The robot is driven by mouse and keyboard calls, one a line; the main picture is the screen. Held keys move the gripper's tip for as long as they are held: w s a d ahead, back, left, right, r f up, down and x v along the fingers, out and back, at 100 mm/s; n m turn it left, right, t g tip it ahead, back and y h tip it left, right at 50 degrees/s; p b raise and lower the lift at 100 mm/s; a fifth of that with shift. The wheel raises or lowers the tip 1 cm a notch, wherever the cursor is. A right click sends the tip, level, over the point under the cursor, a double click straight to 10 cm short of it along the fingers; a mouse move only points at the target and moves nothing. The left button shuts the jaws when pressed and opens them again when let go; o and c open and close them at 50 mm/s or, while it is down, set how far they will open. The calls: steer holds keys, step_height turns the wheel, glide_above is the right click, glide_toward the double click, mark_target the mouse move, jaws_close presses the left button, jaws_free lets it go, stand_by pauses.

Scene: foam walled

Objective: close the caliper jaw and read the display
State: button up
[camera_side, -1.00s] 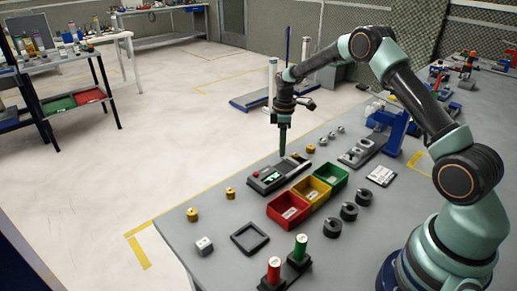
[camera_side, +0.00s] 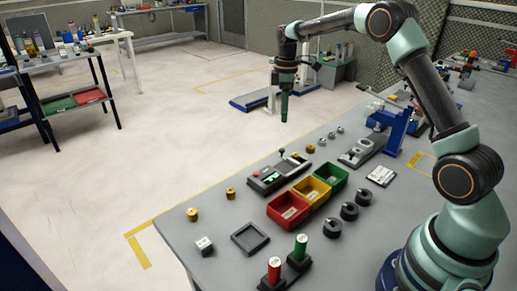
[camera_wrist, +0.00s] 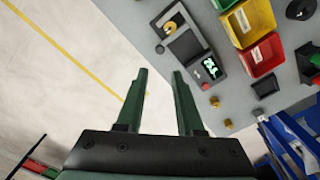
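The caliper (camera_side: 279,174) is a dark grey bench device lying on the grey table. Its small lit green display (camera_wrist: 209,66) shows in the wrist view, too small to read surely; a red button (camera_wrist: 205,86) sits beside it. A brass ring (camera_wrist: 170,27) lies at the jaw end, and a small black knob (camera_wrist: 160,48) sticks out at the side. I cannot tell whether the jaw touches the ring.
Red (camera_side: 288,210), yellow (camera_side: 312,190) and green bins stand right of the caliper. Dark rings (camera_side: 349,211), a square frame (camera_side: 250,238), brass pieces (camera_side: 192,215) and red and green cylinders (camera_side: 274,269) stand around. A blue fixture (camera_side: 398,128) stands behind.

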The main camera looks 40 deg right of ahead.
mark_target(282, 149)
steer(key=shift+o, duration=1.4)
step_height(282, 149, down, 12)
steer(key=shift+f, duration=0.1)
jaws_close()
